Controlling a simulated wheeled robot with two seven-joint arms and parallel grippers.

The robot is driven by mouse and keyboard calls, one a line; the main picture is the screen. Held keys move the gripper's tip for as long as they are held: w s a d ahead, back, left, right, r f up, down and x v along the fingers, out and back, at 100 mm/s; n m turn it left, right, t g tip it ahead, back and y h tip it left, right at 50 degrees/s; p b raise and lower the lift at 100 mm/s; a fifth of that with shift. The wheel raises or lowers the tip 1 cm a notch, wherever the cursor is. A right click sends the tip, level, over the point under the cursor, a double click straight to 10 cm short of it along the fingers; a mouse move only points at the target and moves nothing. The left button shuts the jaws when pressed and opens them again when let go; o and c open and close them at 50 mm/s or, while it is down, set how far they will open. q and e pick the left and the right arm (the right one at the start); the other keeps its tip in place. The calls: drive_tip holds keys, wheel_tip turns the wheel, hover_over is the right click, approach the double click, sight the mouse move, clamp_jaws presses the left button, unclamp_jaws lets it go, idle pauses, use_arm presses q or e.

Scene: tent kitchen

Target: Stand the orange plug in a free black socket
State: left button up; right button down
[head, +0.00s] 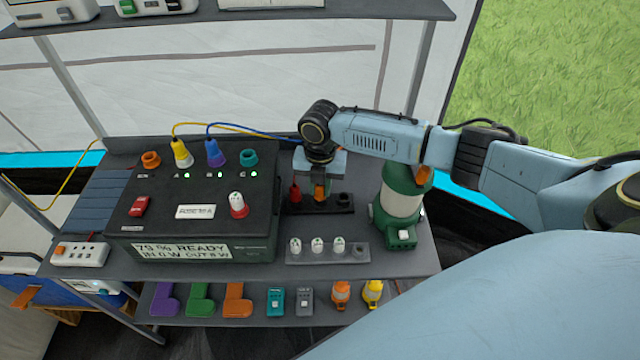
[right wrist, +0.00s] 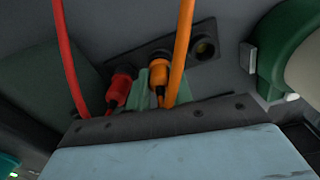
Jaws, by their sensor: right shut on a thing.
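The orange plug (head: 319,191) with its orange cable is upright between the fingers of my right gripper (head: 318,184), which is shut on it. In the right wrist view the orange plug (right wrist: 158,69) is at the middle position of the black socket strip (right wrist: 182,57). I cannot tell whether it is fully seated. A red plug (right wrist: 119,88) stands in the strip beside it; it also shows in the head view (head: 295,193). The socket at the other end (right wrist: 205,47) is empty. My left gripper is not in view.
A black power box (head: 190,212) with yellow and blue plugs on top stands left of the strip. A green-and-white lantern (head: 400,200) stands close on the right. A grey strip with white knobs (head: 328,252) lies in front. The lower shelf holds several coloured items.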

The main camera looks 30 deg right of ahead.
drive_tip(key=shift+f, duration=0.1)
drive_tip(key=c, duration=1.2)
unclamp_jaws()
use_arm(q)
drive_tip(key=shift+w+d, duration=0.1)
use_arm(e)
drive_tip(key=shift+o, duration=0.2)
wheel_tip(320, 180, up, 8)
drive_tip(key=shift+f+p, duration=0.25)
drive_tip(key=shift+p, duration=0.45)
wheel_tip(320, 180, up, 4)
drive_tip(key=shift+r+p, duration=0.25)
drive_tip(key=shift+p, duration=0.05)
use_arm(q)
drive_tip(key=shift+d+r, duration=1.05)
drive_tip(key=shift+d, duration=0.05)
use_arm(e)
drive_tip(key=shift+r, duration=0.7)
